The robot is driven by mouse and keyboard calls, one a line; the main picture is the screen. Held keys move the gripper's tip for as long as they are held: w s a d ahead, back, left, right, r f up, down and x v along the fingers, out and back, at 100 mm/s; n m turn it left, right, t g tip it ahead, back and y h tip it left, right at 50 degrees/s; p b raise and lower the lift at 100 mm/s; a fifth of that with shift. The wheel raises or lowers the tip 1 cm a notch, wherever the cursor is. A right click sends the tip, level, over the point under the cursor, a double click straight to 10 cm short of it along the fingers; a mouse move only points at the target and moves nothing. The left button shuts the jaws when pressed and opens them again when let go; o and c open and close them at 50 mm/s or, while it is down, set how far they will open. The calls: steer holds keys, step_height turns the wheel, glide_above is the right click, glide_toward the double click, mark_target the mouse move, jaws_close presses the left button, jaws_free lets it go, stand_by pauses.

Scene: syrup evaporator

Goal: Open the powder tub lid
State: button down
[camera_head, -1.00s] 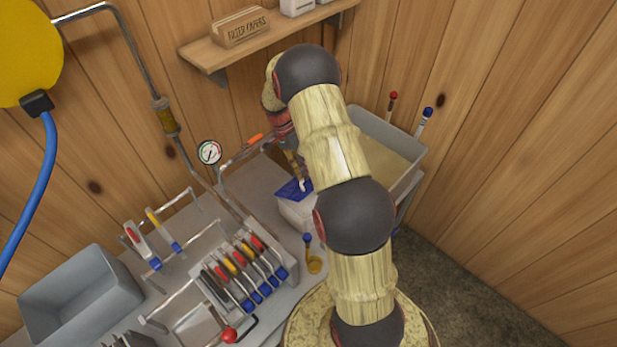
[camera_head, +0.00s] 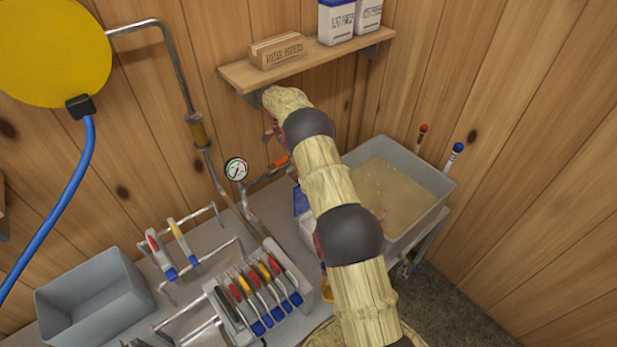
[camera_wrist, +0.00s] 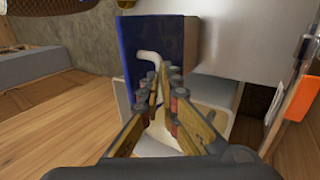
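The powder tub (camera_head: 308,232) is white and stands on the grey bench, partly hidden behind my arm. Its blue lid (camera_head: 299,201) is tilted up steeply from the tub in the head view. In the wrist view the blue lid (camera_wrist: 160,38) stands raised ahead of my fingers, with a white bent handle (camera_wrist: 150,58) on its face. My gripper (camera_wrist: 164,82) has its fingertips drawn close together around the handle's lower end. Pale white surfaces of the tub (camera_wrist: 212,92) show below and to the right. In the head view my arm hides the gripper.
A grey basin of tan liquid (camera_head: 440,190) stands right of my arm. A shelf (camera_head: 240,75) is on the wall above. A gauge (camera_head: 236,169) with pipes stands behind left. A rack of coloured-handled tools (camera_head: 255,290) and a grey bin (camera_head: 95,290) fill the left bench.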

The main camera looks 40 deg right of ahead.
steer(key=f, duration=0.2)
steer(key=shift+a+f, duration=0.25)
steer(key=shift+f, duration=0.05)
steer(key=shift+w+a, duration=0.1)
steer(key=c, duration=2.5)
jaws_free()
steer(key=shift+o, duration=1.4)
steer(key=shift+w+f, duration=0.55)
steer(key=shift+w, duration=0.3)
steer(key=shift+o, duration=1.3)
steer(key=shift+s+r, duration=0.3)
steer(key=shift+r, duration=0.05)
steer(key=shift+o, duration=0.2)
steer(key=shift+w, duration=0.2)
steer(key=shift+d+r, duration=0.2)
steer(key=shift+r, duration=0.1)
